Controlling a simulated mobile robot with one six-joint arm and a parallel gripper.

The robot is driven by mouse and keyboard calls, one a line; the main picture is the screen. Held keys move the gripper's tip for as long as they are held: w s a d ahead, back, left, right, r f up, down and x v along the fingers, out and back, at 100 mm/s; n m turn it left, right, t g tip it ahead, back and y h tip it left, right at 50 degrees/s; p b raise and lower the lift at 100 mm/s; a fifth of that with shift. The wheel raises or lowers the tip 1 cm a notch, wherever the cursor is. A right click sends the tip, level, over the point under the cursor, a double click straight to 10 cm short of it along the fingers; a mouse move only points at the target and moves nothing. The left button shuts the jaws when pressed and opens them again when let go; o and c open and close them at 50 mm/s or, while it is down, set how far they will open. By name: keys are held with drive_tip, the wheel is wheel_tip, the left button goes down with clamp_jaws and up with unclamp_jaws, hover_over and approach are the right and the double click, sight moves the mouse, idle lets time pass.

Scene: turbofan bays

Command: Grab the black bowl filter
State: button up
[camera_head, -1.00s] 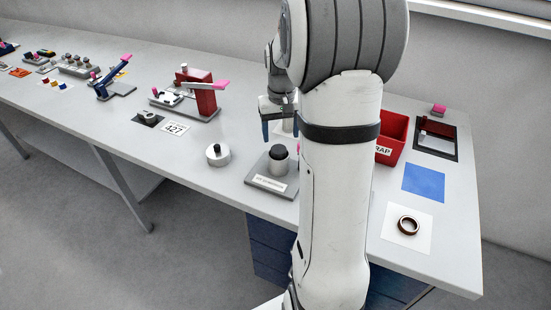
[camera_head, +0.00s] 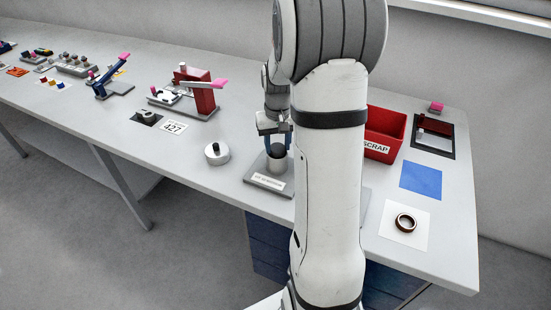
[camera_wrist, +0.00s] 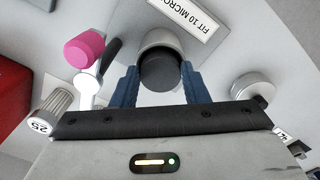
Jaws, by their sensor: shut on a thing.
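The black bowl filter (camera_head: 274,151) is a short dark cylinder. It stands upright in a grey cup (camera_head: 277,165) on a grey base plate (camera_head: 256,182) with a white label at the front of the bench. In the wrist view the black filter (camera_wrist: 160,72) shows between my two blue fingers, with the grey cup (camera_wrist: 160,39) behind it and a label with "FIT 10 MICRO" legible. My gripper (camera_head: 278,146) has come down over it from above and is shut on it. My arm hides part of the holder's right side.
A silver round piece (camera_head: 217,153) stands just left of the holder. A pink knob (camera_wrist: 85,49) and a "25" cylinder (camera_wrist: 50,110) are close in the wrist view.

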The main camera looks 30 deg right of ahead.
clamp_jaws()
